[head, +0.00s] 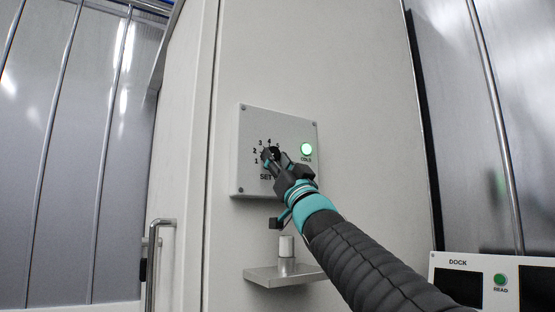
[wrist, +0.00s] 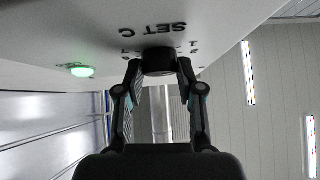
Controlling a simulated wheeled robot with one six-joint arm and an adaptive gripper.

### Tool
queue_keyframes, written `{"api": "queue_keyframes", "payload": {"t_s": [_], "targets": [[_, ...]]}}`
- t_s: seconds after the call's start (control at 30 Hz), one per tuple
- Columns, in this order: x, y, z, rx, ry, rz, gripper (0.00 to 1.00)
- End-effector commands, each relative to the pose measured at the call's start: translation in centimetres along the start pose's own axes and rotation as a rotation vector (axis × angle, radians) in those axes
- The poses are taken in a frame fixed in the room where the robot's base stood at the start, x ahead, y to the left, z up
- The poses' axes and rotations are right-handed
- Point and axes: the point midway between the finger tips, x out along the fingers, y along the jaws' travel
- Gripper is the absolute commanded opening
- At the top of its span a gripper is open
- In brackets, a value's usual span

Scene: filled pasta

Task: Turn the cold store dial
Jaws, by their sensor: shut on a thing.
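The cold store dial (wrist: 158,62) is a round black knob on a pale panel (head: 250,180) with numbers around it and lettering beginning "SET". In the head view the dial (head: 273,153) is mostly hidden by my gripper (head: 270,156). In the wrist view my gripper (wrist: 158,72) has one finger on each side of the dial, shut on it. A green lamp (head: 306,149) marked "COLD" glows on the panel to the right of the dial. It also glows in the wrist view (wrist: 82,71). The dial's pointer is hidden, so I cannot tell its setting.
A small metal shelf (head: 285,275) with a pale cylinder (head: 287,246) on it juts out below the panel. A vertical door handle (head: 151,265) is at the lower left. A dock unit (head: 500,262) with a green button stands at the lower right.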

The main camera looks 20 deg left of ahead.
Motion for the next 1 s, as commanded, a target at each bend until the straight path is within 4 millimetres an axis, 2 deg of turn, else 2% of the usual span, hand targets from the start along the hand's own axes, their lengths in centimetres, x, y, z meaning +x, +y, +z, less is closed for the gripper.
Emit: {"api": "queue_keyframes", "payload": {"t_s": [0.03, 0.1, 0.13, 0.57, 0.77, 1.0], "targets": [[0.0, -0.1, -0.1, -0.001, 0.002, -0.002, 0.4], [0.0, -0.1, -0.1, 0.0, 0.002, -0.002, 0.57], [0.0, -0.1, -0.1, 0.0, 0.002, -0.002, 0.62], [-0.4, 0.0, 0.0, 0.0, 0.001, 0.0, 0.62], [-2.2, 0.0, -0.1, 0.0, -0.001, 0.001, 0.62], [-5.3, 0.0, -0.1, -0.001, 0.0, 0.001, 0.62]]}}
